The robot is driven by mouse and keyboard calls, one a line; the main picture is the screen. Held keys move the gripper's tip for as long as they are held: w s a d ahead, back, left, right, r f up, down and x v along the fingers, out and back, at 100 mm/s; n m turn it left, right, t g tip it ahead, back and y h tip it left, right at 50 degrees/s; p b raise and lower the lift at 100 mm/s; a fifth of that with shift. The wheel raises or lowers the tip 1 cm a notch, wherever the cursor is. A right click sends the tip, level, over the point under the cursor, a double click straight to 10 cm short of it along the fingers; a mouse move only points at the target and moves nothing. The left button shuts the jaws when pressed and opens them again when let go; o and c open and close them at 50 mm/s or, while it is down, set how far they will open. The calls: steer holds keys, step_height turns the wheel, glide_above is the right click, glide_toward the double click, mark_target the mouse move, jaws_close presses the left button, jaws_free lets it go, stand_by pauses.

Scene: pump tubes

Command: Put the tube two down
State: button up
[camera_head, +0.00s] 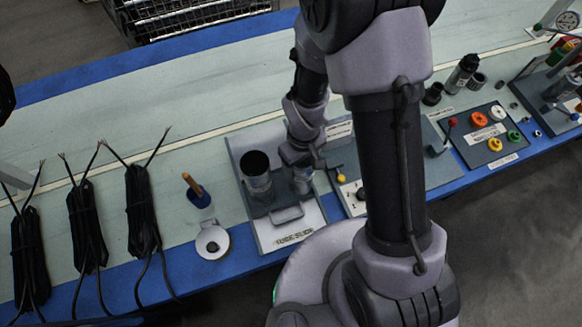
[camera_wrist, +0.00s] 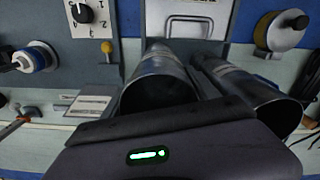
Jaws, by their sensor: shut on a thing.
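Two grey metal tubes with dark open tops show in the wrist view. The nearer, middle tube (camera_wrist: 158,75) is in my gripper (camera_wrist: 160,122), which is shut on it. The other tube (camera_wrist: 238,82) is close beside it on the right. In the head view that other tube (camera_head: 257,180) stands upright on the tube slide (camera_head: 240,158), and my gripper (camera_head: 300,172) is just right of it. The held tube is mostly hidden there by my arm. I cannot tell whether its bottom touches the slide, and no number is readable on either tube.
The slide's handle (camera_head: 288,215) is at its front. A panel with a dial (camera_wrist: 84,12) lies close by on one side. A round holder (camera_head: 212,242) and black cable bundles (camera_head: 143,212) lie to the left. Coloured parts (camera_head: 480,118) and bottles are farther right.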

steer(key=shift+w+a+f+b, duration=0.25)
steer(key=shift+a+f+b, duration=0.15)
steer(key=shift+f, duration=0.3)
steer(key=shift+w+a+f+b, duration=0.25)
steer(key=shift+a+f+b, duration=0.15)
steer(key=shift+f, duration=0.25)
steer(key=shift+w+a+f+b, duration=0.3)
steer(key=shift+f+b, duration=0.1)
steer(key=shift+f, duration=0.3)
steer(key=o, duration=1.5)
steer(key=shift+s, duration=0.1)
